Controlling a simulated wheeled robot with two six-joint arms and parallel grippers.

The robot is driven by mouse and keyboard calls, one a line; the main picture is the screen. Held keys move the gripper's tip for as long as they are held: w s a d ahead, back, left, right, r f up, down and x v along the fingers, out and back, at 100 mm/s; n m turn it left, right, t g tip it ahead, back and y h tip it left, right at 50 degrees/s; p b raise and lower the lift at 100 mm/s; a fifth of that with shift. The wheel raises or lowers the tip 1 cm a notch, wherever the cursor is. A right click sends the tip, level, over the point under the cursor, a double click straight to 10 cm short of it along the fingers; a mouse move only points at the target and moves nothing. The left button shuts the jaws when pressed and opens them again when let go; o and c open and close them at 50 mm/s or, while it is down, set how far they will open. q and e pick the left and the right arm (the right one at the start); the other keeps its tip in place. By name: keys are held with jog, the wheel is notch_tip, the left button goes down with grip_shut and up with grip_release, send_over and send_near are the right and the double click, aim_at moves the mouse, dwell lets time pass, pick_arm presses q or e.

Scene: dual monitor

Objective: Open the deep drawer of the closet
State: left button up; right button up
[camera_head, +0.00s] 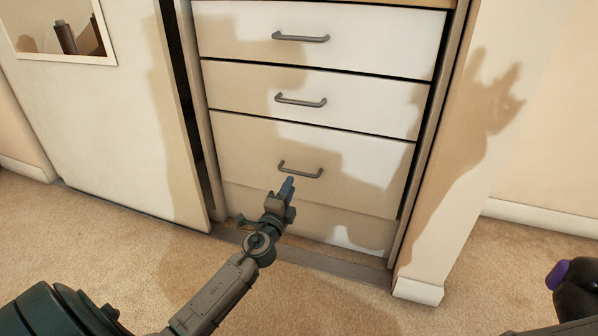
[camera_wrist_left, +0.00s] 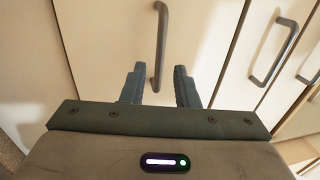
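The closet's deep drawer (camera_head: 370,172) is the tall lowest handled front in the head view. It looks shut, roughly flush with the drawers above. Its grey bar handle (camera_head: 300,170) runs across the upper middle of the front. My left gripper (camera_head: 287,186) is just in front of the drawer, by the left part of that handle. In the left wrist view my left gripper (camera_wrist_left: 160,88) is open, and the handle (camera_wrist_left: 161,40) lies in line with the gap between its fingers. I cannot tell whether they touch. My right gripper is not seen.
Two shallower drawers, the top (camera_head: 330,52) and the middle one (camera_head: 370,100), look shut above. A pale panel (camera_head: 120,140) with a framed opening stands at left, and a white wall edge (camera_head: 425,250) at right. Carpet (camera_head: 130,240) in front is clear.

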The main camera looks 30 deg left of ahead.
aim_at(297, 173)
pick_arm(q)
jog(key=x, duration=0.7)
jog(key=shift+s, duration=0.1)
grip_shut()
